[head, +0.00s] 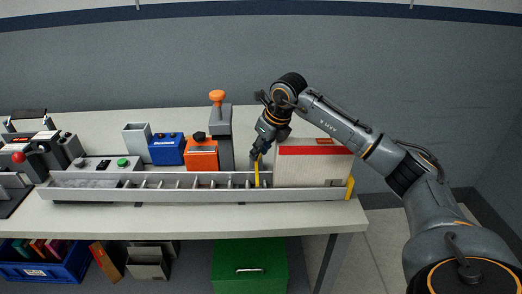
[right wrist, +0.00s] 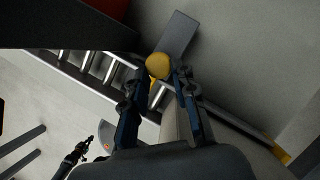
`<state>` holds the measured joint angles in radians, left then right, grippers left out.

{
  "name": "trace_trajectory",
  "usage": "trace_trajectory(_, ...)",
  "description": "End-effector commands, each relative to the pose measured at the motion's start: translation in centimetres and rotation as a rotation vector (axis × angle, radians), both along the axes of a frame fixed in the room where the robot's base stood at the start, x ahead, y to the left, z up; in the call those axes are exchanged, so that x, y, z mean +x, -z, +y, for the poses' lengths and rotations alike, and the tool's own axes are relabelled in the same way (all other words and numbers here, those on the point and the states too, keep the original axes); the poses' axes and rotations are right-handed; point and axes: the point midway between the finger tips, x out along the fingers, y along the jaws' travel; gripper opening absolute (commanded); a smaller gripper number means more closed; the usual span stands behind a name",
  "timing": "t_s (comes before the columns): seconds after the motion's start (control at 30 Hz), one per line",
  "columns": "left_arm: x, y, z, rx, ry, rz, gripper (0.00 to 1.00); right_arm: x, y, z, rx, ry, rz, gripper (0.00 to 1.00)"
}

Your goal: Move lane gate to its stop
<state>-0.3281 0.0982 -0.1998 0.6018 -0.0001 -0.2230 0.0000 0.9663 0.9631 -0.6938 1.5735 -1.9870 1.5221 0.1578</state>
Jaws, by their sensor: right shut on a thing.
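The lane gate (head: 257,174) is a slim yellow upright piece standing across the long grey channel (head: 200,194), towards its right part. Its round yellow knob (right wrist: 158,66) shows in the right wrist view between my fingertips. My right gripper (head: 259,153) reaches down from above and is shut on the gate; it also shows in the right wrist view (right wrist: 159,72). A yellow end piece (head: 350,187), apparently the stop, sits at the channel's right end, apart from the gate. A dark jointed shape (right wrist: 75,157) low in the right wrist view may be my left arm; its jaws are unclear.
A cream box with a red band (head: 313,163) stands behind the channel, right of the gate. A grey post with an orange knob (head: 218,98), an orange unit (head: 201,154) and a blue unit (head: 167,149) stand to the left. A green crate (head: 250,265) is below the table.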

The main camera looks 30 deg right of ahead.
Motion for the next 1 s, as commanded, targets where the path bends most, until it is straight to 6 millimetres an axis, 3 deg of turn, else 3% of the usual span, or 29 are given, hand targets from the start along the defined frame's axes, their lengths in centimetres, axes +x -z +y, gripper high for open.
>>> trace_trajectory(0.07, 1.2, 0.1, -0.4, -0.005, -0.001, -0.017, 0.00, -0.1, 0.8, 0.6, 0.005, -0.011, 0.012, 0.00)
trace_trajectory(0.1, 2.0, 0.0, -0.7, -0.010, -0.002, -0.029, 0.00, -0.1, 0.8, 0.6, 0.004, -0.011, 0.013, 0.33)
trace_trajectory(0.2, 3.9, -0.1, -1.8, -0.025, -0.005, -0.058, 0.00, -0.1, 0.8, 0.5, 0.004, -0.009, 0.012, 0.52)
trace_trajectory(0.4, 5.0, -0.2, -2.5, -0.033, -0.007, -0.074, 0.00, 0.0, 0.6, 0.3, 0.002, -0.006, 0.007, 0.52)
trace_trajectory(0.5, 3.1, -0.1, -1.7, -0.022, -0.006, -0.047, 0.00, 0.0, 0.4, 0.2, 0.001, -0.004, 0.005, 0.52)
trace_trajectory(0.57, 3.0, -0.1, -1.6, -0.022, -0.006, -0.045, 0.00, -0.1, 0.1, 0.2, 0.002, -0.004, 0.003, 0.52)
trace_trajectory(0.77, 3.2, -0.1, -1.7, -0.022, -0.005, -0.047, 0.00, -1.1, -2.8, -0.1, 0.000, -0.005, 0.001, 0.52)
trace_trajectory(1.0, 3.3, -0.1, -1.7, -0.022, -0.005, -0.048, 0.00, -3.0, -7.5, -0.4, 0.001, -0.006, 0.003, 0.52)
